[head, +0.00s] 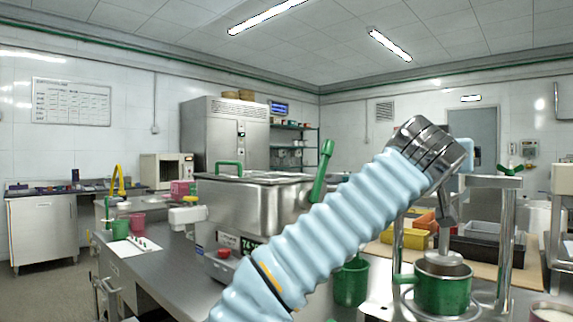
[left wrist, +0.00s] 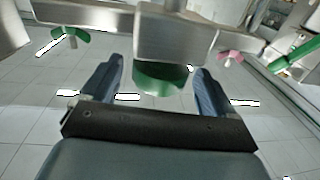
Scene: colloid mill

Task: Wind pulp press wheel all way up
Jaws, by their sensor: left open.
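The pulp press stands at the right in the head view. It has a steel crossbar (head: 487,182), steel posts (head: 506,235), a spindle (head: 446,222) and a round plate (head: 443,264) at the green pot (head: 441,290). My left wrist hides the middle of the crossbar and the wheel there. In the left wrist view, looking upward, a green round part, seemingly the press wheel (left wrist: 160,80), shows beyond the crossbar's grey block (left wrist: 174,36). My left gripper (left wrist: 157,68) is open, with one finger to each side of the wheel in the picture. I cannot tell whether they touch. My right gripper is not in view.
A steel mill (head: 250,205) with a green lever (head: 322,170) stands left of the press.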

